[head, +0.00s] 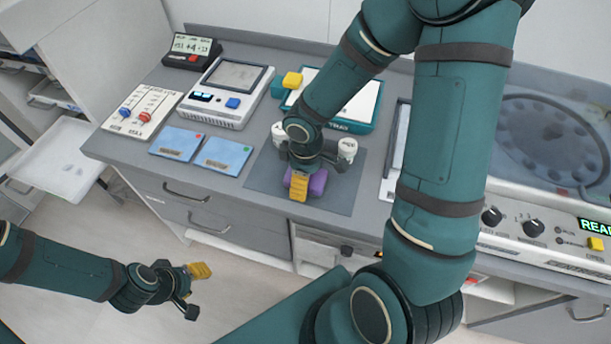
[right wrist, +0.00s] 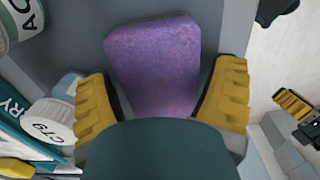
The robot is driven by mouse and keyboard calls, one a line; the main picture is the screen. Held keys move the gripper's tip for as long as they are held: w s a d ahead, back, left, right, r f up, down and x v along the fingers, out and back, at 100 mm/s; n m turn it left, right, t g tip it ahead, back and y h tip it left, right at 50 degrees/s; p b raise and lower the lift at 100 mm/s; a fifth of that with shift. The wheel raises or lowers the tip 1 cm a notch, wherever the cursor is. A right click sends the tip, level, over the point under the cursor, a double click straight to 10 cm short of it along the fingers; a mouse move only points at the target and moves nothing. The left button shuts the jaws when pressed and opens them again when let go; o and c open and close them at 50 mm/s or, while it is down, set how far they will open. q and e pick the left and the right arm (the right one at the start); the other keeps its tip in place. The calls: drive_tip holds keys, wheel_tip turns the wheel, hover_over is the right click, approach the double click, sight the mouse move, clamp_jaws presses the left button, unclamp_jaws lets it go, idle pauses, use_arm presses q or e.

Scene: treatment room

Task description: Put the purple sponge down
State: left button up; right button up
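The purple sponge (head: 317,184) lies on the dark grey mat (head: 340,193) on the counter, partly hidden by my right gripper (head: 300,186). In the right wrist view the sponge (right wrist: 155,60) sits between the two yellow fingers (right wrist: 160,95). The fingers spread wider than the sponge, with narrow gaps at its sides, so the gripper looks open around it. My left gripper (head: 197,290) is open and empty, over the floor in front of the drawers.
White jars (head: 347,148) stand close on both sides of the right gripper. Behind is a teal-framed device (head: 357,127) with a yellow block (head: 292,80). Blue cards (head: 222,155) lie left of the mat. A control panel (head: 500,220) is at right. The mat's front part is clear.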

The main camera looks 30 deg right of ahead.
drive_tip(key=shift+r, duration=0.15)
drive_tip(key=shift+r+p, duration=0.3)
wheel_tip(320, 180, up, 12)
drive_tip(key=p, duration=0.3)
drive_tip(key=shift+f, duration=0.25)
drive_tip(key=shift+s, duration=0.1)
